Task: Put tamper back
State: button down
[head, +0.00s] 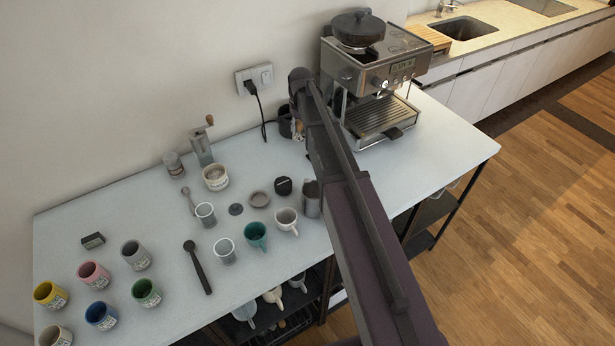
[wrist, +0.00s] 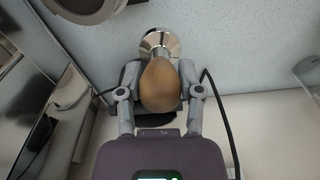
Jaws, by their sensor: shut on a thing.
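The tamper has a rounded wooden handle (wrist: 161,84) and a shiny metal base (wrist: 160,42). In the wrist view my gripper (wrist: 160,80) is shut on its handle, with a finger on each side. The metal base points toward the speckled white worktop; I cannot tell whether it touches it. In the head view my gripper (head: 297,122) is at the back of the worktop (head: 440,160), just left of the espresso machine (head: 375,85). My arm hides much of the gripper and tamper there.
A steel pitcher (head: 311,199), a black round item (head: 283,186), a shallow grey dish (head: 259,199) and a flat dark disc (head: 236,209) stand in front. Several cups cover the left side. A wall socket (head: 254,79) with a hanging cable is behind.

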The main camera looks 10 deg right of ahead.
jog(key=shift+d, duration=0.15)
jog(key=s+r+m+p, duration=0.2)
jog(key=s, duration=1.1)
jog(key=shift+s+a+r+m+g+p, duration=0.2)
jog(key=shift+a+r+m+g+p, duration=0.1)
jog(key=shift+a+r+g+p, duration=0.1)
jog(key=shift+f, duration=0.25)
notch_tip(320, 180, down, 6)
jog(key=b, duration=0.6)
jog(key=shift+f+b, duration=1.85)
jog(key=shift+b, duration=0.25)
jog(key=shift+f, duration=0.2)
jog(key=shift+c, duration=1.3)
grip_release()
jog(key=shift+r, duration=0.1)
